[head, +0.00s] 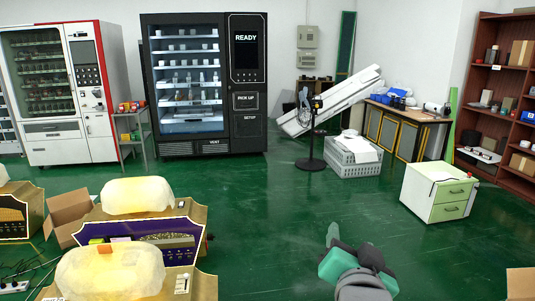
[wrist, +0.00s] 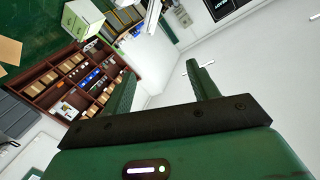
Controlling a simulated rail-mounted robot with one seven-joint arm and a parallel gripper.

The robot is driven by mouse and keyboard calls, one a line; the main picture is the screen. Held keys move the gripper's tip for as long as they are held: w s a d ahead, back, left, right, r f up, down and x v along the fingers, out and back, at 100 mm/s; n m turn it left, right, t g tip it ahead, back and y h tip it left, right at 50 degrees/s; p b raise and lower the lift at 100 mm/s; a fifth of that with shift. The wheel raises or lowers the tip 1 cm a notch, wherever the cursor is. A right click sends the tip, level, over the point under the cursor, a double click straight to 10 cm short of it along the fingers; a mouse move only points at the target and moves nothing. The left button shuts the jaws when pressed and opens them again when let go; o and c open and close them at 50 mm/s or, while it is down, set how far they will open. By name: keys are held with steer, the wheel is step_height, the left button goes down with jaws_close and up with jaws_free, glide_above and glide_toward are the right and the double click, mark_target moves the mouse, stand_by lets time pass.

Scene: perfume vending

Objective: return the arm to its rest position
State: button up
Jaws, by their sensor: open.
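My gripper (wrist: 160,88) shows in the wrist view with its two green fingers spread well apart and nothing between them. Past the fingers are the white wall and, tilted, the brown shelf rack. In the head view my arm rises at the bottom centre-right, with a teal and dark grey part near its end (head: 350,262). It is over open green floor, apart from every object. Whether its fingers touch anything is not visible in the head view, but the wrist view shows them free.
A black vending machine (head: 247,130) reading READY stands at the back. Machines with yellowish domes (head: 137,196) and a cardboard box (head: 68,212) are at left. A drawer cabinet (head: 438,192) and a brown shelf rack (head: 478,85) are at right. The central green floor is clear.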

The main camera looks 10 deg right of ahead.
steer(key=s+a+r+n+t+y+p, duration=0.25)
steer(key=s+a+r+n+t, duration=0.25)
steer(key=s+a+r, duration=0.55)
steer(key=s+a+r+n+t+y+p, duration=0.2)
steer(key=s+a+r+n+t+y, duration=0.25)
steer(key=s+a+r, duration=0.6)
steer(key=w+a+r+p, duration=0.1)
steer(key=r+p, duration=1.6)
steer(key=r, duration=0.1)
steer(key=w+a+r+p, duration=0.1)
steer(key=w+r+p, duration=0.1)
steer(key=r+p, duration=1.6)
steer(key=shift+a+r, duration=0.35)
steer(key=shift+r, duration=0.25)
